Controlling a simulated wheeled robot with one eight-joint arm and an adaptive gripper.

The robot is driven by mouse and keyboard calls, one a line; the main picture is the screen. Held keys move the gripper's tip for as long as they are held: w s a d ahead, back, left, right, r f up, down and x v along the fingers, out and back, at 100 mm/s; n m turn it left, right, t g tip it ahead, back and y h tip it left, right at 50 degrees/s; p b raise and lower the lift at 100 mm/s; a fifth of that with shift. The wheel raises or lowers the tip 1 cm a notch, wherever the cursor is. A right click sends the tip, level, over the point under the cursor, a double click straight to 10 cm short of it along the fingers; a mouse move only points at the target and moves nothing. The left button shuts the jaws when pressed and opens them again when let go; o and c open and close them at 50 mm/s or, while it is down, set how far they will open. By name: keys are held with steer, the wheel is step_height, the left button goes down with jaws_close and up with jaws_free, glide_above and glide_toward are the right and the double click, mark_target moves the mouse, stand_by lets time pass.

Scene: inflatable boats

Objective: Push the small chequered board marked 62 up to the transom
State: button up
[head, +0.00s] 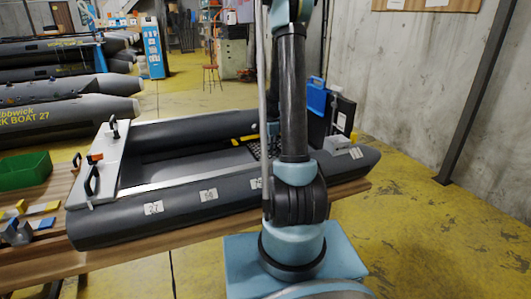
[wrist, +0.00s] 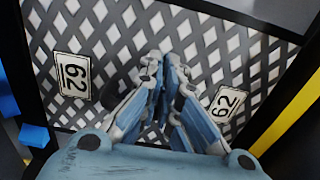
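The chequered board (wrist: 120,35) fills most of the wrist view, a grey-and-white lattice with two white labels reading 62. In the head view a small part of this board (head: 252,147) shows on the boat floor, beside my arm, which hides the rest. My gripper (wrist: 165,60) has its fingertips together over the middle of the board, with nothing visible between them. I cannot tell whether they touch it.
The grey boat (head: 185,208) lies on a wooden bench. A pale panel with black handles (head: 97,165) crosses its left end. A yellow strip (wrist: 290,110) and blue block (wrist: 33,135) flank the board. A green bin (head: 25,170) stands at left.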

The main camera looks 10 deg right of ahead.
steer(key=shift+w+d, duration=0.3)
steer(key=shift+d, duration=1.25)
steer(key=shift+w+d, duration=0.35)
steer(key=shift+d, duration=1.15)
steer(key=shift+w+d, duration=0.3)
steer(key=shift+d, duration=1.25)
steer(key=shift+s+a, duration=0.2)
steer(key=shift+a, duration=0.85)
step_height(320, 180, up, 9)
